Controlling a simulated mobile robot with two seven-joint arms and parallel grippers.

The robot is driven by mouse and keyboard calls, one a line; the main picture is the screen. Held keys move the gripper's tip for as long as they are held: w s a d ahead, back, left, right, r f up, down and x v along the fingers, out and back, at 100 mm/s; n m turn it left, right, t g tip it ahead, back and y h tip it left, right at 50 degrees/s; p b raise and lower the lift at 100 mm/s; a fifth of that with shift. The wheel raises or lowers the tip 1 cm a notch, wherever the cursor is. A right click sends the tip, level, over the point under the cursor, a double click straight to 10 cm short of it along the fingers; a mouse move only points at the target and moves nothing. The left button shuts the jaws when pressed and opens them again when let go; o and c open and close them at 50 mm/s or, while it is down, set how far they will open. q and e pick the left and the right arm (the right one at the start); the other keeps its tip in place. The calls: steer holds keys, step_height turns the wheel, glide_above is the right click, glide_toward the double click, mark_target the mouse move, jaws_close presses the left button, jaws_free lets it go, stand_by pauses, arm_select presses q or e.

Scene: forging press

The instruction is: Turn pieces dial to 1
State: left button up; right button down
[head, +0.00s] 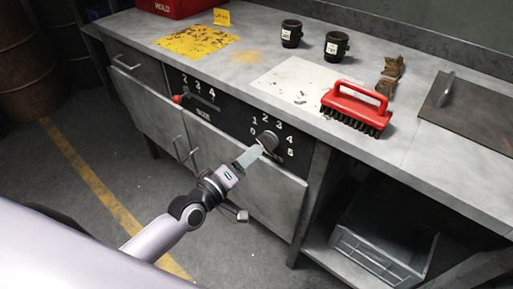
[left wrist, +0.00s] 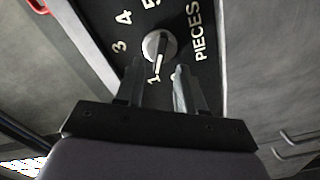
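My left gripper (head: 251,156) is at the knob in the head view. In the left wrist view its two fingers (left wrist: 157,76) are apart, just short of the knob, with the pointer mark showing in the gap. Contact cannot be told. My right gripper is not in view.
A red-tipped lever (head: 178,98) stands out from the panel to the left. On the bench are a red brush (head: 356,106), two black cups (head: 336,46) and a red box (head: 172,7). An open shelf holds a bin (head: 375,258).

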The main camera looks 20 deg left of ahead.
arm_select(q)
steer(key=shift+v, duration=1.4)
steer(key=s+a+f+m+g+y+p, duration=0.1)
steer(key=s+m+g+y+p, duration=0.1)
steer(key=s+m+p, duration=0.3)
steer(key=s+f+m+g+y+p, duration=0.2)
steer(key=s+m+g+p, duration=0.2)
steer(key=s, duration=0.8)
steer(key=shift+s+a+m+g+p, duration=0.3)
steer(key=shift+m+p, duration=0.3)
steer(key=shift+p, duration=0.65)
